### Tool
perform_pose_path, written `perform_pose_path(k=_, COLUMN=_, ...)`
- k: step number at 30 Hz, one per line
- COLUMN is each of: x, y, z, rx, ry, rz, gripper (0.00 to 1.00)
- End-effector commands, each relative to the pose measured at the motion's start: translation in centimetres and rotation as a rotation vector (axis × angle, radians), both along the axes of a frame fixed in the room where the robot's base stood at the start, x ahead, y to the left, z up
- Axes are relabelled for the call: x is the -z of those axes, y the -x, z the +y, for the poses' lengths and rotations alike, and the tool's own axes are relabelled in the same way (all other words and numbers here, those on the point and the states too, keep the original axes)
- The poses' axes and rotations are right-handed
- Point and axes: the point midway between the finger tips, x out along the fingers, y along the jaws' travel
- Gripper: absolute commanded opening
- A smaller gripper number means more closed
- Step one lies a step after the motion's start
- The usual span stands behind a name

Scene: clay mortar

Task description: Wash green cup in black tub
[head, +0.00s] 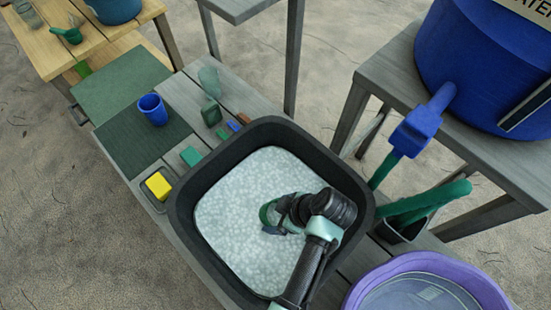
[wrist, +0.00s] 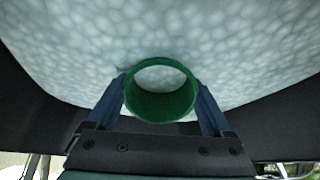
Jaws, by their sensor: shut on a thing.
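The green cup (wrist: 160,92) is between the two fingers of my gripper (wrist: 160,100) in the wrist view, its round open rim facing the camera. My gripper is shut on it. In the head view, a small part of the green cup (head: 265,213) shows beside my gripper (head: 276,220), over the black tub (head: 186,200). The tub is filled with whitish, foamy-looking water (head: 235,230). The cup is at or just above the foam; I cannot tell how deep it sits.
A yellow sponge (head: 158,185) lies in a small tray left of the tub. A blue cup (head: 152,108) stands on a dark mat (head: 125,140). A purple basin (head: 365,285) is at lower right. A blue water barrel (head: 470,60) with a spigot stands on a table at right.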

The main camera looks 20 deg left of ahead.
Motion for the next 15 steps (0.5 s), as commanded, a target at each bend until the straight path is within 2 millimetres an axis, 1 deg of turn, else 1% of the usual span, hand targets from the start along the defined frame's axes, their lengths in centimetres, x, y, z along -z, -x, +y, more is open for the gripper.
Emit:
perform_pose_path(k=9, x=0.0, y=0.3, z=1.2, rx=0.000, ry=0.000, rz=-0.001, gripper=0.30)
perform_pose_path(k=15, x=0.0, y=0.0, z=0.2, rx=0.003, ry=0.000, rz=-0.001, gripper=0.30)
